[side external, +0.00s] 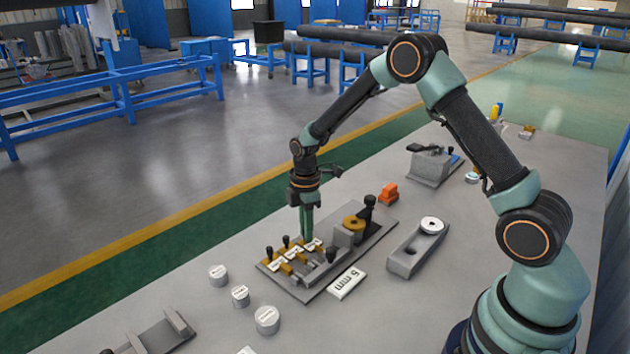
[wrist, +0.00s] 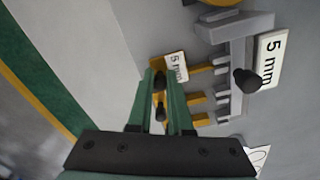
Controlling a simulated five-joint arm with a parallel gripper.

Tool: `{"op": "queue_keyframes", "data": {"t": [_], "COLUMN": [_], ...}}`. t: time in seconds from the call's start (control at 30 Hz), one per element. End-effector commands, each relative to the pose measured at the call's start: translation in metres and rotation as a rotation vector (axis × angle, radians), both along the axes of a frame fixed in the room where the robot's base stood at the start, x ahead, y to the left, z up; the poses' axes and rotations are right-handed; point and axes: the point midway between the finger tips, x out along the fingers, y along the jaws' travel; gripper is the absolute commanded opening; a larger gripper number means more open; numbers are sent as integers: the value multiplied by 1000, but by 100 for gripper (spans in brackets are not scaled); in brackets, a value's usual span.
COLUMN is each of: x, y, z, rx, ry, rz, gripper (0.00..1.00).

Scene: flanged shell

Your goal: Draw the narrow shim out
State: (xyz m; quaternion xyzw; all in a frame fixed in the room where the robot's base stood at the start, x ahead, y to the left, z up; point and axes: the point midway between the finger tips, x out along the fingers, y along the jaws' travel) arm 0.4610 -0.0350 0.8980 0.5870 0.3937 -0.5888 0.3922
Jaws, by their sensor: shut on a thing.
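Several yellow shims with white tags and black knobs sit side by side in a grey slotted fixture (side external: 300,293) in the side view. My gripper (side external: 306,239) points down at the right-most shim (side external: 315,244), its fingers shut at that shim's knob. In the wrist view, my gripper (wrist: 160,72) has a black knob (wrist: 159,79) between its fingertips, beside a shim tagged 5 mm (wrist: 177,66). A second black knob (wrist: 160,112) shows farther down between the fingers. The fingers hide part of the held shim. I cannot tell shim widths clearly.
A white 5 mm plate (side external: 346,284) lies at the fixture's front edge. A grey block with a white ring (side external: 431,225) stands to the right. Several round tagged weights (side external: 267,319) stand to the left. An orange block (side external: 389,193) is behind. Bare table lies between them.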

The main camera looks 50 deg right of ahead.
Motion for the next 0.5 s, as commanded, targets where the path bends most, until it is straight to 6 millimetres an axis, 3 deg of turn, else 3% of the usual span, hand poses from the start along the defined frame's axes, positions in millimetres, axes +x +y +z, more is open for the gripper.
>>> {"op": "queue_keyframes", "data": {"t": [0.2,0.5], "x": [18,22], "y": [0,0], "z": [1,2], "rx": [0,-1], "ry": [-6,-15], "rz": [0,1], "gripper": [0,0]}}
